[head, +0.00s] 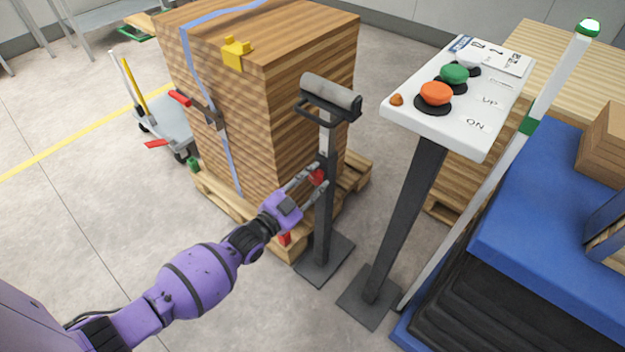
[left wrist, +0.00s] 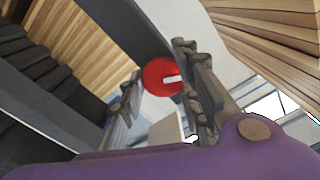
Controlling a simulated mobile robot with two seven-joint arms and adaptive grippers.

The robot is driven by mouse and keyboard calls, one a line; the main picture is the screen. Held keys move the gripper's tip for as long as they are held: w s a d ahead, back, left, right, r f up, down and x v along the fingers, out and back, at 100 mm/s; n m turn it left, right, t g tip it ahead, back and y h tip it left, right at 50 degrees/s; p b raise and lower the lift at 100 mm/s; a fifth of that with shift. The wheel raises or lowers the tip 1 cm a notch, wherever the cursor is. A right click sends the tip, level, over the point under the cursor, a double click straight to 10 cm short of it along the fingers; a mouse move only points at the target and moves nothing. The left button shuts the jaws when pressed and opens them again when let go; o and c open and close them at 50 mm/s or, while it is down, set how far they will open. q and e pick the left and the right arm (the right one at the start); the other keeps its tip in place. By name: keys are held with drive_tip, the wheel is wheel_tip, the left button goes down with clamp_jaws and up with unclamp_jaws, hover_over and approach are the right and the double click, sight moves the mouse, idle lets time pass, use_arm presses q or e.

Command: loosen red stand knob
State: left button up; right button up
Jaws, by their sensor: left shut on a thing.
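The red stand knob (head: 317,177) sits on the side of a dark upright stand (head: 327,215) topped by a grey roller. My left gripper (head: 318,182) reaches it from the left, one finger on each side, and is shut on it. In the left wrist view the knob (left wrist: 163,76) is a round red disc with a pale bar mark, between the two fingers (left wrist: 160,90). The finger on the right overlaps its edge. My right gripper is not in view.
A strapped wood stack (head: 310,70) on a pallet stands behind the stand. A control panel (head: 460,95) on a post is close on the right, beside a blue machine (head: 530,230). A grey cart (head: 165,115) stands at the left.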

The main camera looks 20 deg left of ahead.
use_arm(q)
drive_tip(key=n, duration=0.4)
drive_tip(key=shift+s+d+f, duration=0.25)
drive_tip(key=shift+f, duration=0.1)
drive_tip(key=shift+r+n+p, duration=0.15)
drive_tip(key=shift+n+p, duration=0.15)
drive_tip(key=shift+n, duration=1.6)
drive_tip(key=shift+r, duration=0.1)
drive_tip(key=o, duration=1)
drive_tip(key=shift+d, duration=0.1)
drive_tip(key=shift+c, duration=0.2)
drive_tip(key=shift+r, duration=0.1)
drive_tip(key=shift+w, duration=0.1)
drive_tip(key=v, duration=1.2)
drive_tip(key=shift+r, duration=0.15)
